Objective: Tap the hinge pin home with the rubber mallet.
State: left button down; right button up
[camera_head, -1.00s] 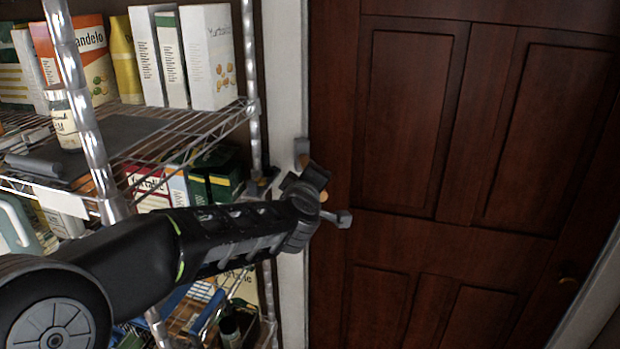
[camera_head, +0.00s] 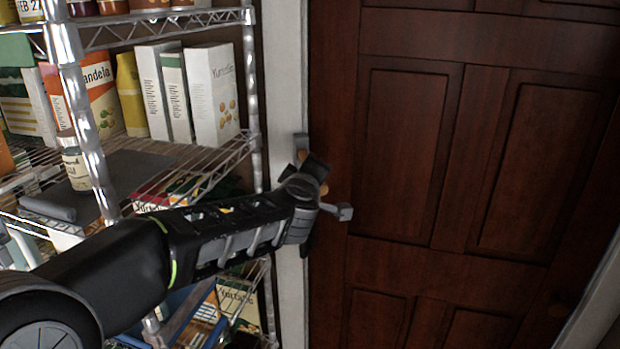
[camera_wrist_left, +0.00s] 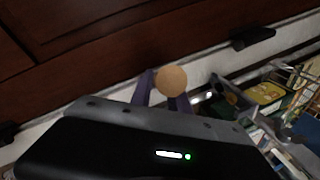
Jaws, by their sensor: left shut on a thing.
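My left gripper (camera_head: 312,172) is shut on the rubber mallet, in front of the white door frame. The mallet's grey head (camera_head: 301,141) shows just above the fingers, against the frame. Its tan handle (camera_head: 324,188) pokes out on the other side of the fingers. In the left wrist view the round handle end (camera_wrist_left: 171,80) faces the camera between the purplish fingers and hides the head. A dark bar (camera_wrist_left: 253,39) sits on the white frame in that view, possibly a hinge. I cannot make out the hinge pin. My right gripper is out of view.
The brown panelled door (camera_head: 405,150) is shut, right of the frame (camera_head: 285,85). A wire rack (camera_head: 215,160) with cartons, jars and a dark mat (camera_head: 130,175) stands close on the left, behind my arm. The space before the door is clear.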

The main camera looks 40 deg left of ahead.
pick_arm(q)
jog(key=shift+r, duration=1.25)
